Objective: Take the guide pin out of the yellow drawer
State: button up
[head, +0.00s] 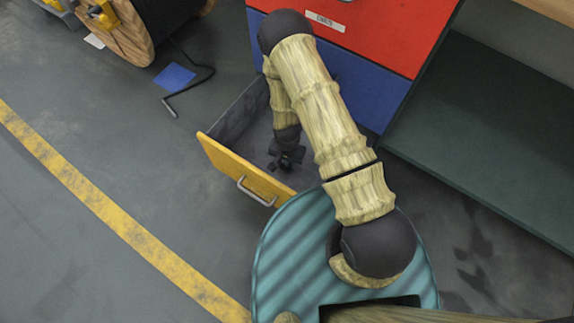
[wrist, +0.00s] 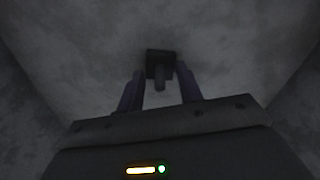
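The yellow drawer (head: 243,170) is pulled open at the foot of the cabinet, its front facing lower left. My arm reaches down into it, and my gripper (head: 284,162) is inside, low over the drawer floor. In the wrist view, my gripper (wrist: 160,88) has its two fingers apart. The guide pin (wrist: 160,62), a small dark piece with a square block and a short shaft, shows between and just beyond the fingertips. Gaps show on both sides of its shaft. In the head view I cannot tell the pin from the dark gripper.
The cabinet has a red front (head: 365,30) and a blue front (head: 362,97) above the drawer. A dark green shelf (head: 480,130) is at right. On the floor at left are a blue sheet (head: 175,76), a bent black rod (head: 190,88) and a wooden reel (head: 128,38).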

grip_shut()
jog(key=shift+r, duration=0.15)
notch_tip(320, 180, up, 10)
jog(key=p, duration=0.5)
dwell(0.4)
